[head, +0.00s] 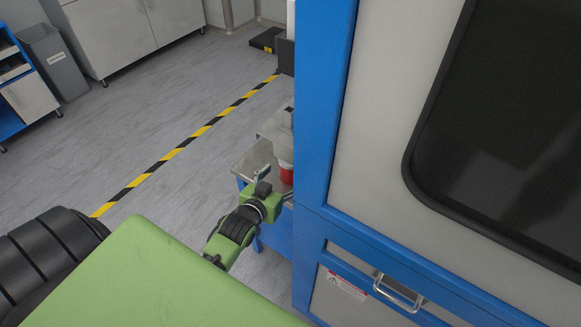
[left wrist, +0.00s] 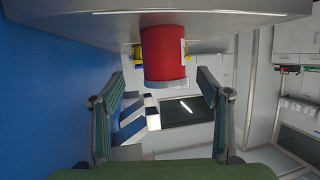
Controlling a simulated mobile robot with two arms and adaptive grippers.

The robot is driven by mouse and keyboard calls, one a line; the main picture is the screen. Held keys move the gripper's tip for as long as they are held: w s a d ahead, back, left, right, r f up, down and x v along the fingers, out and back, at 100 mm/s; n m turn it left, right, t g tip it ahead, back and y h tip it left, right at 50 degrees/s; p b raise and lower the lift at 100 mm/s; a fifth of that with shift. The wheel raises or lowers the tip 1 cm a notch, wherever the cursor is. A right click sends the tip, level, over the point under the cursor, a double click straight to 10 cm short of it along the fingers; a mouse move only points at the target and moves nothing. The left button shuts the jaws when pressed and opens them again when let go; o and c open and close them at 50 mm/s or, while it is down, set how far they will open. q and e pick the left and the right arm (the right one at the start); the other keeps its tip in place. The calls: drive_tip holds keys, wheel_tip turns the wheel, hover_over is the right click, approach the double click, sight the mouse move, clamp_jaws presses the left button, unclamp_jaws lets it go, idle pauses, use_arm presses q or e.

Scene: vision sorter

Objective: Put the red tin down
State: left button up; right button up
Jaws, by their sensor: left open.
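The red tin (head: 287,174) shows partly in the head view, beside the blue-framed machine. In the left wrist view, which looks upside down, the red tin (left wrist: 164,55) stands on a grey metal surface (left wrist: 90,30). My left gripper (head: 275,184) is beside the tin. Its two fingers (left wrist: 160,95) are spread, with a gap between each finger and the tin in the wrist view. I cannot tell how far the tin reaches in between the fingertips. My right gripper is not in view.
The blue-framed machine (head: 318,130) rises close to the right of my left gripper. A yellow thing (left wrist: 137,53) sits behind the tin. A grey bin (head: 53,62) and cabinets (head: 130,30) stand far back left. The floor between is clear, with a striped line (head: 185,143).

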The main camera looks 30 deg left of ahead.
sight(285, 171)
use_arm(q)
drive_tip(key=shift+a+x, duration=0.15)
drive_tip(key=shift+x, duration=1.25)
drive_tip(key=shift+a+x, duration=0.15)
drive_tip(key=shift+x, duration=1.2)
